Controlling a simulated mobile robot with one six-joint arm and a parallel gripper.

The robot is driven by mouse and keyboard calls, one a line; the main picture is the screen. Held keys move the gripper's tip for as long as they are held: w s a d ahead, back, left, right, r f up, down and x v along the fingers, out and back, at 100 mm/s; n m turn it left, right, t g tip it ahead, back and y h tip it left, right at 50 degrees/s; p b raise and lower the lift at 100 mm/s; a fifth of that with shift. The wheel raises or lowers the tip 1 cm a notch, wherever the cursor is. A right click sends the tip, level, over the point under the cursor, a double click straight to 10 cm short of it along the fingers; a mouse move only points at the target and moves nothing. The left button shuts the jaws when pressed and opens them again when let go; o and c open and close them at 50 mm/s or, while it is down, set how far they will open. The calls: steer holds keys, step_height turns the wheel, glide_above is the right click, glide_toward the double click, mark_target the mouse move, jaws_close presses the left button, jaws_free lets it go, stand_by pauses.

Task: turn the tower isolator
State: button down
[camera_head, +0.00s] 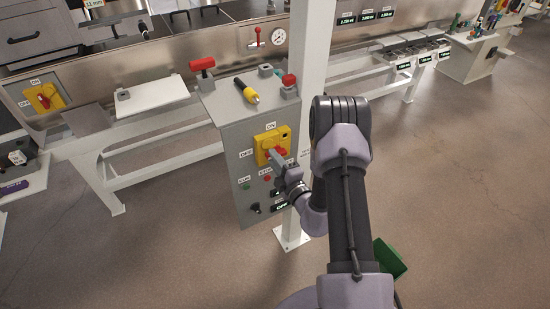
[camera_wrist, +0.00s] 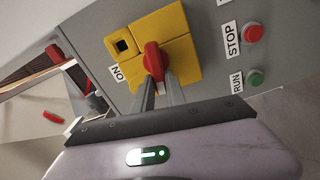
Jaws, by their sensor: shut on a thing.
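The tower isolator (camera_head: 272,144) is a yellow plate with a red rotary handle on the front of a grey control box. In the wrist view the yellow plate (camera_wrist: 178,30) shows close up, with the red handle (camera_wrist: 153,62) at its middle. An ON label is beside the plate. My gripper (camera_head: 281,158) reaches the handle from the front right. In the wrist view its two fingers (camera_wrist: 160,84) are shut on the red handle. The fingers partly cover the handle, so its exact angle is hard to tell.
The grey box (camera_head: 236,142) also carries RUN and STOP buttons, the red STOP (camera_wrist: 253,33) and green RUN (camera_wrist: 254,77). A white post (camera_head: 308,60) stands just right of the box. Another yellow-and-red isolator (camera_head: 44,97) is far left. Open floor lies in front.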

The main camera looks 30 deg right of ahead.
steer(key=shift+a+f+n, duration=0.1)
steer(key=shift+f+n, duration=0.1)
steer(key=shift+n, duration=0.8)
steer(key=c, duration=1.4)
jaws_free()
steer(key=shift+w, duration=0.1)
steer(key=shift+o, duration=0.2)
